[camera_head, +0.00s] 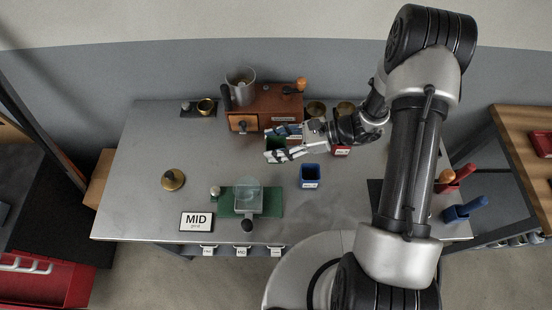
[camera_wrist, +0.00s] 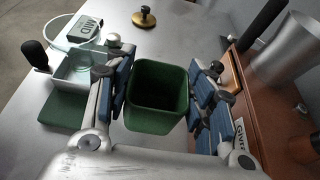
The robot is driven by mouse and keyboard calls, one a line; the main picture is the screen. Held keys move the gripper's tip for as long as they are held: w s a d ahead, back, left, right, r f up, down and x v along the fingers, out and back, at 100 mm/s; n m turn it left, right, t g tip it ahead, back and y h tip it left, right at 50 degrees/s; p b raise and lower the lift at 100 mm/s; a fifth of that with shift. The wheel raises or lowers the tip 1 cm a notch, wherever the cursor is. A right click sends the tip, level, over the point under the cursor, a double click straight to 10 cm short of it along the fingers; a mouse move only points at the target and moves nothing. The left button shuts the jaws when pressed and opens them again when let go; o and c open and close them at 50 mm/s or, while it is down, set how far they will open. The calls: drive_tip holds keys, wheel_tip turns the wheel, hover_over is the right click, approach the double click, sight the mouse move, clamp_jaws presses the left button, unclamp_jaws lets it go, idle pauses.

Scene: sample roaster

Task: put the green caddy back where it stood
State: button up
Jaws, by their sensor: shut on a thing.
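The green caddy (camera_wrist: 158,92) is an open-topped square box in the wrist view, between the two blue-padded fingers of my gripper (camera_wrist: 160,95). My gripper is shut on it, with a finger on each side. In the head view the green caddy (camera_head: 276,143) shows partly, at the fingers of my gripper (camera_head: 279,145), just in front of the wooden roaster box. The fingers hide part of it. I cannot tell whether its base touches the table.
The wooden machine (camera_head: 265,112) with a metal cup stands close behind. A blue caddy (camera_head: 310,176) and a red caddy (camera_head: 341,150) stand to the right. Bare table lies between.

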wheel_tip(320, 180, down, 8)
drive_tip(key=shift+w+r+b, duration=0.1)
drive_tip(key=shift+b, duration=0.7)
drive_tip(key=shift+r, duration=0.1)
drive_tip(key=o, duration=0.7)
drive_tip(key=shift+f, duration=0.25)
drive_tip(key=o, duration=0.5)
drive_tip(key=shift+r, duration=0.2)
